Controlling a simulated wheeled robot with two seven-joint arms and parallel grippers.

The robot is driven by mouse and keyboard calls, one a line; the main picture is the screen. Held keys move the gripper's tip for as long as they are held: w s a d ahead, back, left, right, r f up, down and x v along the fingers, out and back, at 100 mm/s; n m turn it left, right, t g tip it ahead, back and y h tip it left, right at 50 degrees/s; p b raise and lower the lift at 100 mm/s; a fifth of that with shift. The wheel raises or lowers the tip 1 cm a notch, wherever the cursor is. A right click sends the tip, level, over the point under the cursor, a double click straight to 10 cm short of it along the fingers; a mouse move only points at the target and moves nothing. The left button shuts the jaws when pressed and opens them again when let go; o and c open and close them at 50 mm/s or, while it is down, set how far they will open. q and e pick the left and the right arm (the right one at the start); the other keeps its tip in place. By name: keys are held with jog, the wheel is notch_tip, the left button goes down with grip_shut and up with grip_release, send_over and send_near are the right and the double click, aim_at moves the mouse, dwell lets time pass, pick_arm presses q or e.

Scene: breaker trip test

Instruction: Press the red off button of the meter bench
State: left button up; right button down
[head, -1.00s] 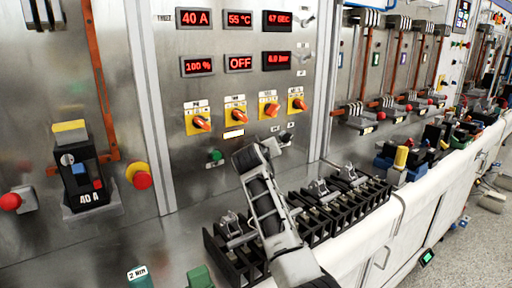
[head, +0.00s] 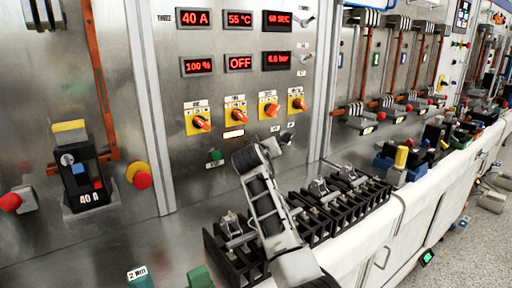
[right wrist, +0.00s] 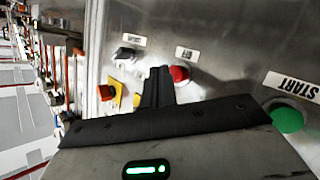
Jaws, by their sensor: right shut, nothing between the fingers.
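In the right wrist view the red off button (right wrist: 180,74) sits on the steel panel under a small white label. My right gripper (right wrist: 157,75) is shut and empty, with its fingertips just left of the button in that view. Whether they touch the button I cannot tell. In the head view my right gripper (head: 284,141) is in front of the meter bench panel (head: 240,110), below the orange selector knobs. The red off button cannot be made out there. My left gripper is not in view.
A green start button (right wrist: 288,118) is at right in the wrist view; a green button (head: 215,155) also shows in the head view. Displays include one reading OFF (head: 239,63). Black terminal blocks (head: 310,215) stand below my right arm. A breaker (head: 82,180) is at left.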

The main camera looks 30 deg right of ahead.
jog(key=shift+w, duration=0.45)
jog(key=shift+w+a+b, duration=0.1)
jog(key=shift+w+b, duration=0.35)
jog(key=shift+w, duration=0.05)
dwell(0.7)
jog(key=shift+s+r, duration=0.1)
jog(key=shift+s+p, duration=0.85)
